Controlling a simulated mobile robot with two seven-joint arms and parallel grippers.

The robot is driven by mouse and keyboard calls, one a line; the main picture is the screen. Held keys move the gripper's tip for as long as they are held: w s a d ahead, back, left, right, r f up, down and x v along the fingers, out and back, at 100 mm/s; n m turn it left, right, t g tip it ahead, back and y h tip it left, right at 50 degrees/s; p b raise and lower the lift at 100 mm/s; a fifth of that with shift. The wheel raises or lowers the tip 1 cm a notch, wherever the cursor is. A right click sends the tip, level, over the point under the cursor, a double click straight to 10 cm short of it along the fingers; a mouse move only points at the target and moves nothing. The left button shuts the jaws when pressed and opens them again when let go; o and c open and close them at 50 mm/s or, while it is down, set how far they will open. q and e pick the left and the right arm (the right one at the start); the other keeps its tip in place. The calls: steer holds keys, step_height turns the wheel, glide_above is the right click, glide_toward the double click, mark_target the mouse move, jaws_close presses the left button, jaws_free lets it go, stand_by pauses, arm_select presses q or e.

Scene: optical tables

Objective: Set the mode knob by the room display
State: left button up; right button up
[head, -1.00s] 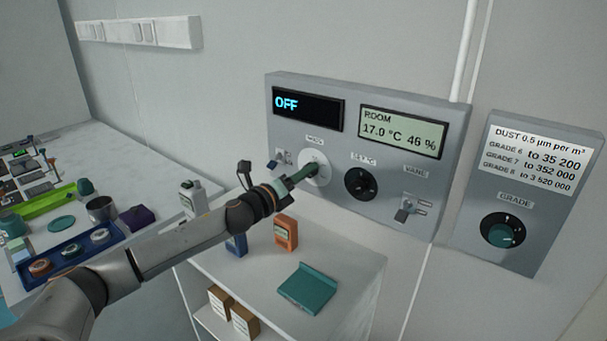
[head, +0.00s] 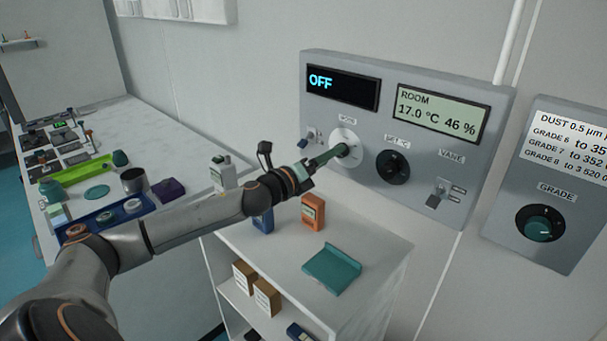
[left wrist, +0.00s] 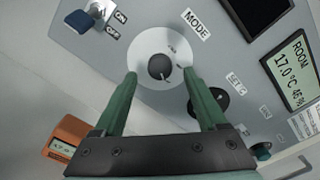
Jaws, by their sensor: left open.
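The grey wall panel carries the mode knob (left wrist: 160,67), a dark round knob on a white dial (head: 352,137) under the label MODE. The room display (head: 437,112) on the same panel reads 17.0 °C and 46 %. A dark display (head: 343,87) beside it reads OFF. My left gripper (head: 340,151) is at the dial, and its green fingers partly hide the knob in the head view. In the left wrist view the left gripper (left wrist: 159,74) is open, with one fingertip on each side of the knob. Contact cannot be told. My right gripper is not in view.
Right of the mode dial are a black SET °C knob (head: 393,167) and a VANE slider (head: 437,195). A blue ON/OFF switch (left wrist: 80,20) is close on the left. Below stands a white shelf with an orange device (head: 313,212) and a teal item (head: 332,268).

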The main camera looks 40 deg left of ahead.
arm_select(q)
steer(key=s+b, duration=0.2)
steer(key=s, duration=0.7)
steer(key=shift+s+a, duration=0.2)
steer(key=shift+a, duration=0.15)
stand_by(0.7)
steer(key=shift+s, duration=0.1)
